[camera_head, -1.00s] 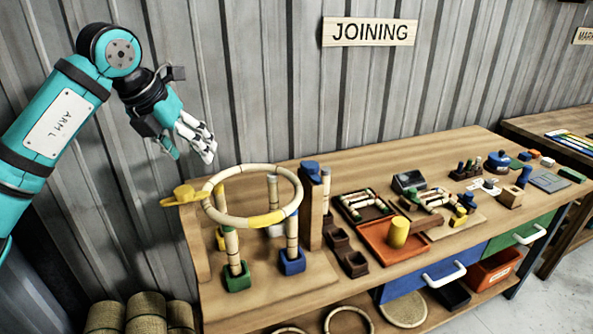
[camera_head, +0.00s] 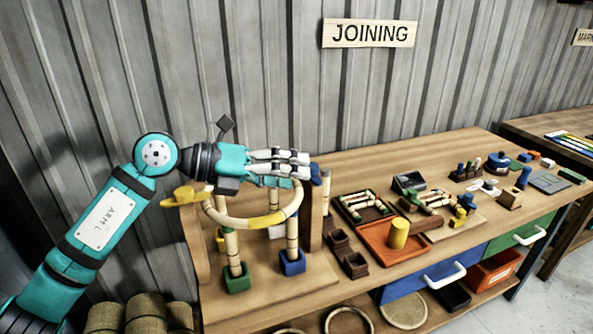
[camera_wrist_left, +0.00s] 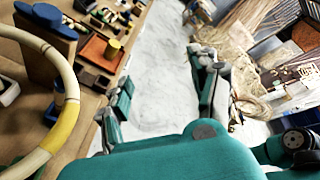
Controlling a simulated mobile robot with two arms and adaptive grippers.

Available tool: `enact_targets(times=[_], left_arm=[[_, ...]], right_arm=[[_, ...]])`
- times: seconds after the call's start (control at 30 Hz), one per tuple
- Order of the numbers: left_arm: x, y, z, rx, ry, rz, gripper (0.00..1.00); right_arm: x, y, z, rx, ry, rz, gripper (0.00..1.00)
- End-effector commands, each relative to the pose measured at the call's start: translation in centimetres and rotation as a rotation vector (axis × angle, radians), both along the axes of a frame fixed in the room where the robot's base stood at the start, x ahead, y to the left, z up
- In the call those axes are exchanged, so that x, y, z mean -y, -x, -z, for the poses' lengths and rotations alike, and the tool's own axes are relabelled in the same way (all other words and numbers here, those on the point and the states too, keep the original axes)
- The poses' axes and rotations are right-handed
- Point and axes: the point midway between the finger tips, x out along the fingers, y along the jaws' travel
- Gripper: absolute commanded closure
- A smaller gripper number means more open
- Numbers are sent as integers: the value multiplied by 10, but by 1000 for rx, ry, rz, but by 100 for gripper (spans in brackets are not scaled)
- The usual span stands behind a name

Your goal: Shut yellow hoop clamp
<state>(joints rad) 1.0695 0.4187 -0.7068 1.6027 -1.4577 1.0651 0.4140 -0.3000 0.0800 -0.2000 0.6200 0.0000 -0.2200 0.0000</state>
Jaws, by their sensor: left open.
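The yellow hoop clamp (camera_head: 184,196) sits at the left side of the rattan hoop (camera_head: 222,218), its flat yellow end sticking out to the left. I cannot tell whether it is open or shut. The hoop is pale with a yellow section and rests level on posts with coloured feet. My left gripper (camera_head: 300,168) is open and empty, reaching right over the back of the hoop and hiding that part. In the left wrist view, its spread fingers (camera_wrist_left: 160,75) have only floor between them, and the hoop (camera_wrist_left: 65,120) curves past on the left. My right gripper is out of view.
A blue-topped wooden post (camera_head: 314,215) stands just right of the hoop, close to my left fingertips. An orange tray (camera_head: 375,245) with a yellow cylinder (camera_head: 398,233) and other small parts lie further right on the bench. A corrugated wall stands behind.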

Motion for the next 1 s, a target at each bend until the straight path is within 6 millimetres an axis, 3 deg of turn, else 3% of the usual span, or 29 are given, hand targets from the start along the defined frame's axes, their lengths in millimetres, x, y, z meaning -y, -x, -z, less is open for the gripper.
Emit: enact_targets(times=[0.23, 0.73, 0.87, 1.0], left_arm=[[15, 12, -10, -48, 220, -2, 38], [17, 16, -15, -68, 298, -9, 38], [17, 23, -26, -131, 512, -49, 38], [-14, 20, -39, -286, 900, -210, 38]], right_arm=[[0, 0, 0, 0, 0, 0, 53], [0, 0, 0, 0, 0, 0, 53], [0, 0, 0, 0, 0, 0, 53], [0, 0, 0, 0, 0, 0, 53]])
